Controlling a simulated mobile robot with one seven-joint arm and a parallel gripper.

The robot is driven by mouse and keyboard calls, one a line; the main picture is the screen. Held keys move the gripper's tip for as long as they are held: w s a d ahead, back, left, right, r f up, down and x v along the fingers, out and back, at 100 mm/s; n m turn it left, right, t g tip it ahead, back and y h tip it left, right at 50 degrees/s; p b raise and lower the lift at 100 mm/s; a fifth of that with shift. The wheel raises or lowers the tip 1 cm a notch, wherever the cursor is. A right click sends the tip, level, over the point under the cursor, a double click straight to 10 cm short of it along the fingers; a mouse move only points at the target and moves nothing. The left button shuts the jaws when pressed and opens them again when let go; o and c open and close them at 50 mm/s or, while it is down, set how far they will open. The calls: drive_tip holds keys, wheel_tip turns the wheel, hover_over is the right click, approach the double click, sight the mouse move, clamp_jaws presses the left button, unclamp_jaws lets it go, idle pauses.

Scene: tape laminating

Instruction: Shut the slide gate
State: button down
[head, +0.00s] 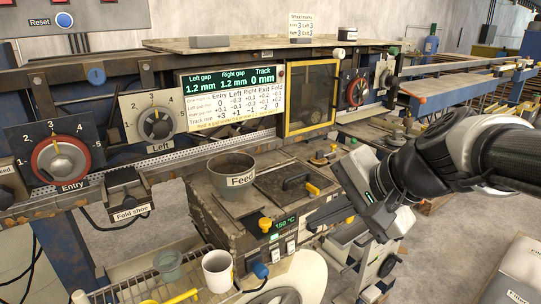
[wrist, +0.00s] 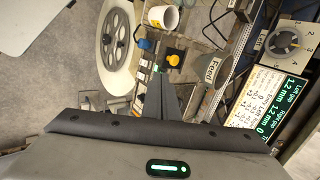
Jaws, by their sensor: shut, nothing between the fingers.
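No part in view is labelled as the slide gate, so I cannot tell for certain which one it is. A yellow knob (head: 265,224) stands on the front top edge of the feed unit (head: 222,218), above the temperature readout. It also shows in the wrist view (wrist: 176,57), just beyond the fingertips. My gripper (head: 312,217) is shut and empty, to the right of the knob in the head view and apart from it there. In the wrist view my shut fingers (wrist: 160,78) point toward the knob. I cannot tell how large the gap is.
The feed cup (head: 233,175) and a dark lid with a handle (head: 297,183) sit on the unit. A white mug (head: 217,268) and a reel (wrist: 119,47) are nearby. A yellow-framed window (head: 311,96) and dials stand behind.

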sight(268, 219)
drive_tip(key=x, duration=0.4)
drive_tip(key=w+r+b+x, duration=0.1)
drive_tip(key=x, duration=0.3)
drive_tip(key=a+x, duration=0.1)
drive_tip(key=x, duration=0.3)
drive_tip(key=shift+w+a+r, duration=0.1)
drive_tip(key=shift+w+a, duration=0.15)
drive_tip(key=shift+w, duration=0.1)
drive_tip(key=w+a, duration=0.1)
drive_tip(key=w, duration=0.1)
drive_tip(key=w+a, duration=0.1)
drive_tip(key=w, duration=0.1)
drive_tip(key=shift+a, duration=0.35)
drive_tip(key=shift+s+d, duration=0.1)
drive_tip(key=shift+d, duration=0.05)
